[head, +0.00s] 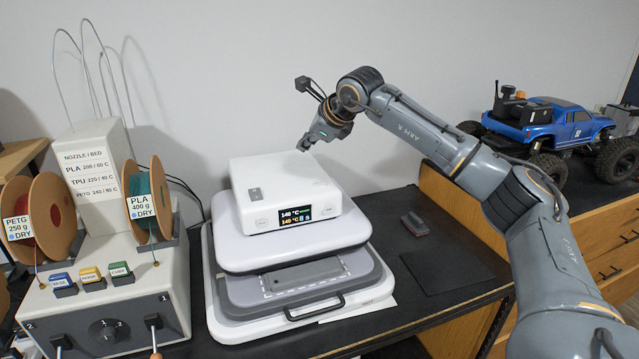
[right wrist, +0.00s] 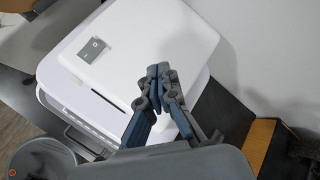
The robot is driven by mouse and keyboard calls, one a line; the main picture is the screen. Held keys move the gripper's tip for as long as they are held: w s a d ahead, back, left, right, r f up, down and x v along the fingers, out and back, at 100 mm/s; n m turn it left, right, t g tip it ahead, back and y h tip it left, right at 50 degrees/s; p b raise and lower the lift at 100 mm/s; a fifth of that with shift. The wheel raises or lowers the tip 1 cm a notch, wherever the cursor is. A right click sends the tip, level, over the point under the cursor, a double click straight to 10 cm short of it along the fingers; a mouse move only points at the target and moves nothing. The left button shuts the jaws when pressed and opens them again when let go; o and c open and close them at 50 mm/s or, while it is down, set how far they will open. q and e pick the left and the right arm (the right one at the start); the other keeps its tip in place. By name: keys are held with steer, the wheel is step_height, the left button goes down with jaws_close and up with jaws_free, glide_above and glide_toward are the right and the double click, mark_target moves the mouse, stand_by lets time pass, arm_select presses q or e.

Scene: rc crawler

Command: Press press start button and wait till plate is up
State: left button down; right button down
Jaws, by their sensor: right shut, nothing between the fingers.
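The white heat press control box (head: 330,190) sits on the press's upper plate (head: 225,258). Its lit display (head: 295,214) shows two temperature lines near 148 °C. A small pale button (head: 261,222) is left of the display and another (head: 320,208) right of it; their labels are too small to read. A grey lower tray (head: 235,292) shows below the upper plate. My right gripper (head: 304,146) is shut and empty above the box's back edge. My left gripper is not in view.
A filament dryer (head: 110,320) with spools stands left of the press. A dark block (head: 414,223) and a black mat (head: 447,268) lie to its right on the dark bench. A blue RC truck (head: 555,118) stands at the right. A black handle (head: 315,308) projects at the press's front.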

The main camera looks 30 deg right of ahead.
mark_target(321, 184)
steer(key=shift+h, duration=0.7)
steer(key=d, duration=0.1)
steer(key=d+r, duration=0.1)
steer(key=s+d, duration=0.1)
steer(key=shift+d+r, duration=0.15)
steer(key=shift+d, duration=0.2)
steer(key=shift+w, duration=0.1)
step_height(321, 184, down, 9)
steer(key=b, duration=0.6)
stand_by(0.5)
steer(key=shift+a+f+b, duration=0.1)
steer(key=shift+f+b, duration=0.25)
steer(key=shift+b, duration=0.25)
